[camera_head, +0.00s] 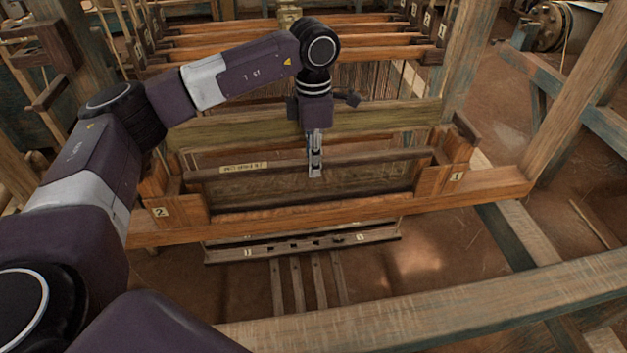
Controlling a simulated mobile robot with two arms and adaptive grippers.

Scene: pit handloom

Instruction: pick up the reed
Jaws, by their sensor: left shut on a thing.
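The reed (370,181) is a long, dark, finely meshed panel with a narrow wooden top bar and a pale paper label (242,167) near its left end. It sits across the wooden frame between the two end blocks. My left gripper (315,168) points down from above at about the middle of the reed. Its fingers are shut on the reed's top bar. The fingers hide a small part of the reed, and I cannot tell whether its lower edge is clear of the frame. My right gripper is not in view.
End blocks marked 2 (172,212) and 1 (455,179) flank the reed. A greenish beam (390,119) runs behind it, with several orange shafts (250,40) farther back. Treadles (298,284) lie below. A thick beam (440,305) crosses the front; open floor shows between.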

